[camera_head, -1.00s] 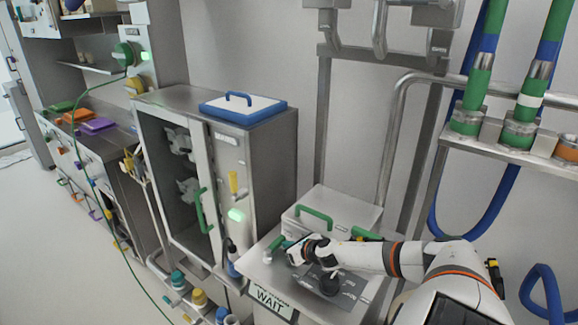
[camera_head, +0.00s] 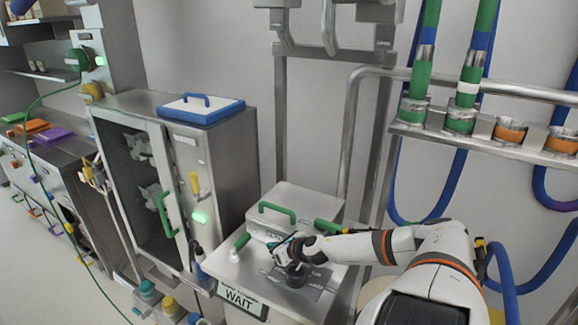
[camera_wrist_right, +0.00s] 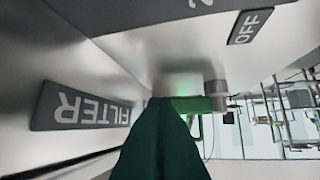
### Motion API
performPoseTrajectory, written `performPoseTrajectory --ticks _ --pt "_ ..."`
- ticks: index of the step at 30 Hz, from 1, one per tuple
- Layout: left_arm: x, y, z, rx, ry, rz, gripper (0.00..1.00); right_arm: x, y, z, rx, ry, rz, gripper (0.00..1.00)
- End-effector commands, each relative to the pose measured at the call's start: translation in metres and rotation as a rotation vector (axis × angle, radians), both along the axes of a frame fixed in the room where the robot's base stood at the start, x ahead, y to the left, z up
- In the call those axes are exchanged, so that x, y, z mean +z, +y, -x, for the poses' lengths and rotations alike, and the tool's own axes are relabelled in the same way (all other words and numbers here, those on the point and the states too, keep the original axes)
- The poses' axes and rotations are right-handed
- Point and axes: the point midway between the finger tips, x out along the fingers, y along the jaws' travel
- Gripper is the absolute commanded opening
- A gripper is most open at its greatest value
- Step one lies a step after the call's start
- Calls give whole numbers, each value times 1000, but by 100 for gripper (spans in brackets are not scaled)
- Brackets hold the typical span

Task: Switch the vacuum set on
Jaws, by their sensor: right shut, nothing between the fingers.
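The vacuum set is a metal unit with a lidded box (camera_head: 320,205) on top, a green handle (camera_head: 277,213) and a lit WAIT sign (camera_head: 242,300) on its front. A green lever (camera_head: 242,241) and a pale knob (camera_head: 234,256) stand on its left side. My right gripper (camera_head: 279,250) is shut and empty just above the top plate, right of the lever. In the right wrist view its dark fingers (camera_wrist_right: 162,145) point at a metal post with a green lever (camera_wrist_right: 197,103), between FILTER (camera_wrist_right: 88,108) and OFF (camera_wrist_right: 250,25) labels. Contact cannot be told. My left gripper is not in view.
A metal cabinet (camera_head: 225,150) with a glass door and a blue-rimmed tray (camera_head: 203,109) on top stands to the left. A rail (camera_head: 460,87) and blue hoses (camera_head: 425,215) are on the right. Bottles (camera_head: 170,305) stand low at the front left.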

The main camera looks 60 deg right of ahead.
Motion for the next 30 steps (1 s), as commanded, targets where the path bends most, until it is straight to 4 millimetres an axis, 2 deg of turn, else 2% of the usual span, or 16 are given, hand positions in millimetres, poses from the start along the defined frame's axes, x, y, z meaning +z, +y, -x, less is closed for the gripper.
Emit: performPoseTrajectory --ticks 3,10,16,30 --pt "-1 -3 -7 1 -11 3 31 6 1 11 5 3 2 0" --pt "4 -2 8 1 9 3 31 17 -1 30 4 4 0 0" --pt "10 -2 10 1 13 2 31 27 -1 45 3 3 -2 0" --pt "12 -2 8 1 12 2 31 32 -3 52 3 -1 1 0"
